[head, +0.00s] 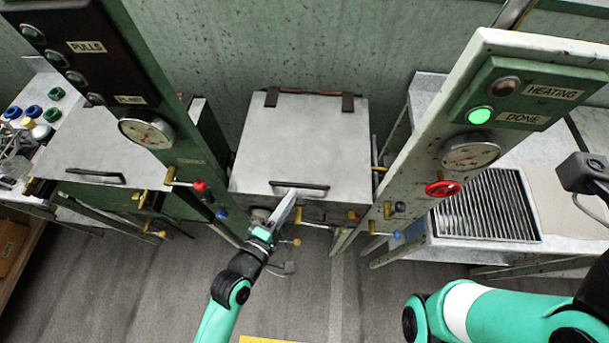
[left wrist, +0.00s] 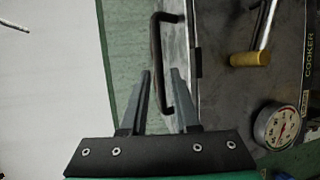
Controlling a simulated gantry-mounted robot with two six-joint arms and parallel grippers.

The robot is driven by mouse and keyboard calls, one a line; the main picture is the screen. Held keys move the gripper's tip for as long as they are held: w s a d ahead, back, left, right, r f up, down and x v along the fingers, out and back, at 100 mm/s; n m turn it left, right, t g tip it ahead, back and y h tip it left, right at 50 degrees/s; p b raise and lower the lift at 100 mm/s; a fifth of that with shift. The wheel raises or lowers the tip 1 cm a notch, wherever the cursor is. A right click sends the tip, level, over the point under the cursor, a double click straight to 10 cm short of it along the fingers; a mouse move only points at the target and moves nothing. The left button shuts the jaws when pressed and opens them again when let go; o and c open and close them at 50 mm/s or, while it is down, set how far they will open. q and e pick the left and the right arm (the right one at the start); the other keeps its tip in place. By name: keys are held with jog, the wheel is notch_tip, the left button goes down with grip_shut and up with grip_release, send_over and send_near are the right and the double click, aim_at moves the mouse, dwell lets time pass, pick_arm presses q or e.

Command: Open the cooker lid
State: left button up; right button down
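The cooker lid (head: 302,140) is a flat grey plate lying shut on the middle unit, with two dark hinges at its back edge. Its dark bar handle (head: 299,185) runs along the front edge, and it also shows in the left wrist view (left wrist: 155,55). My left gripper (head: 289,200) is at the front of the lid, with its fingertips close to the handle. In the left wrist view its fingers (left wrist: 161,74) are apart, and the handle bar appears between them; contact cannot be told. My right arm shows at the lower right, but its fingers are not visible.
A second handled lid (head: 105,165) is on the left. A slatted grate (head: 487,206) is on the right.

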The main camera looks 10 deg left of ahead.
aim_at(306, 182)
pick_arm(q)
jog(key=b+x, duration=0.2)
jog(key=x, duration=0.7)
jog(key=shift+w+r, duration=0.1)
jog(key=shift+w, duration=0.05)
grip_shut()
dwell(1.0)
